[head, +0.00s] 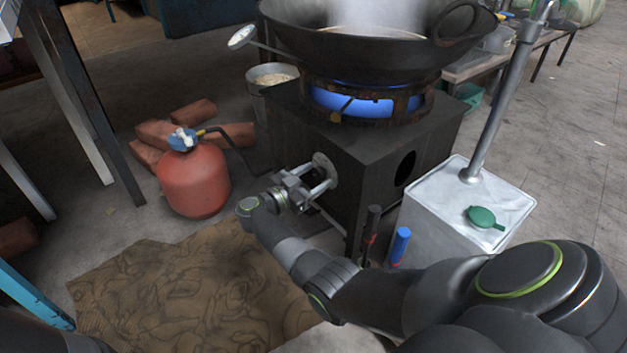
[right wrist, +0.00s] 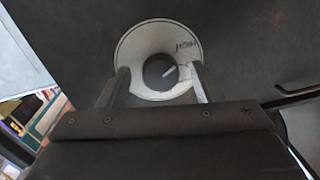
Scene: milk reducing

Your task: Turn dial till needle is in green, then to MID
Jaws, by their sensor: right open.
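The dial, a round black knob (right wrist: 159,72) on a pale round plate (right wrist: 131,50), is on the stove's front face. The knob's white mark points up and right in the right wrist view, just below lettering that seems to read HIGH. In the head view the plate (head: 322,161) is partly behind my right gripper (head: 318,186). My right gripper, also in the right wrist view (right wrist: 160,86), is open with its fingers on either side of the knob. My left gripper is out of view.
A steaming wok (head: 350,55) sits over blue flame on the black stove (head: 375,150). A red gas cylinder (head: 195,182) and bricks (head: 155,133) stand left. A white metal box (head: 440,215) with a pipe stands right. Brown sheeting (head: 190,295) lies in front.

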